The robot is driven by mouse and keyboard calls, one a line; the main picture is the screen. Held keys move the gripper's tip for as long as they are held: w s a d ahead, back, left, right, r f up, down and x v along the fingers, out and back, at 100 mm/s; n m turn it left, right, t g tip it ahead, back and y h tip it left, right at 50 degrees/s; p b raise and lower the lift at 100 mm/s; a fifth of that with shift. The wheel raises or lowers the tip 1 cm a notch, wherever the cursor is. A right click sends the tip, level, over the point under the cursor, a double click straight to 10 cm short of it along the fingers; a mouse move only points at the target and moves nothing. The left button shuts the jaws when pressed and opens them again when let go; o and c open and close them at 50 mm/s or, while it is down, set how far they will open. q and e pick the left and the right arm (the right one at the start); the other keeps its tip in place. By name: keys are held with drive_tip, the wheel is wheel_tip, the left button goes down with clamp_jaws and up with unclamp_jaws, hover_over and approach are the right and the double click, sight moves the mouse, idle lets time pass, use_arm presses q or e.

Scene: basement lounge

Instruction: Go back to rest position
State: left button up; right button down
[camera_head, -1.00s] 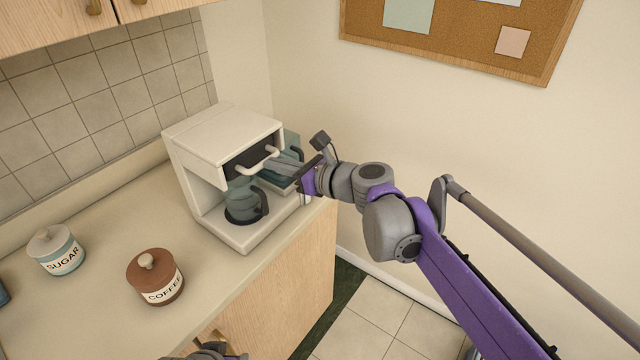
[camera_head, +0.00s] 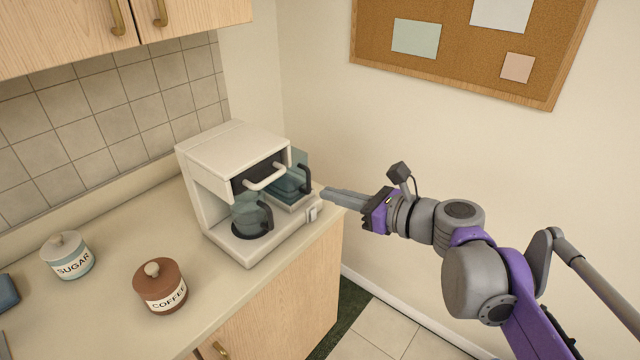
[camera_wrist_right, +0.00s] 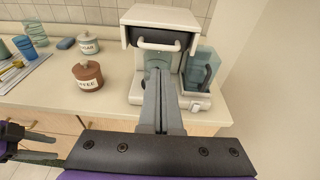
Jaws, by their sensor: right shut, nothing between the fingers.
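My right gripper (camera_head: 326,194) is shut and empty, in the air just right of the coffee maker (camera_head: 232,148), apart from it. In the right wrist view its closed fingers (camera_wrist_right: 162,80) point toward the coffee maker (camera_wrist_right: 160,18). The right arm comes in from the lower right. The white coffee maker stands on the counter with a glass carafe (camera_head: 249,213) inside and a second teal glass container (camera_head: 290,181) at its right side.
A brown coffee jar (camera_head: 160,286) and a sugar jar (camera_head: 67,256) stand on the counter (camera_head: 110,290) left of the coffee maker. Wooden cabinets (camera_head: 60,30) hang above. A cork board (camera_head: 450,60) is on the wall. The floor right of the counter is clear.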

drive_tip(key=s+d+f+n+g+h, duration=0.1)
drive_tip(key=s+d+f+n+h, duration=0.3)
drive_tip(key=s+f+n, duration=0.3)
drive_tip(key=s+d+f+n+g+h, duration=0.1)
drive_tip(key=s+d+f+n+h, duration=0.3)
drive_tip(key=s+d+f+n, duration=0.3)
drive_tip(key=s+d+f+n+g+h, duration=0.1)
drive_tip(key=s+d+f+n+h, duration=0.3)
drive_tip(key=s+f+n, duration=0.5)
wheel_tip(320, 180, down, 4)
drive_tip(key=shift+d+r+n+g+h+p, duration=0.3)
drive_tip(key=shift+d+n+h+p, duration=0.15)
drive_tip(key=shift+d+n, duration=0.65)
drive_tip(key=shift+s+d, duration=0.1)
drive_tip(key=shift+d, duration=0.05)
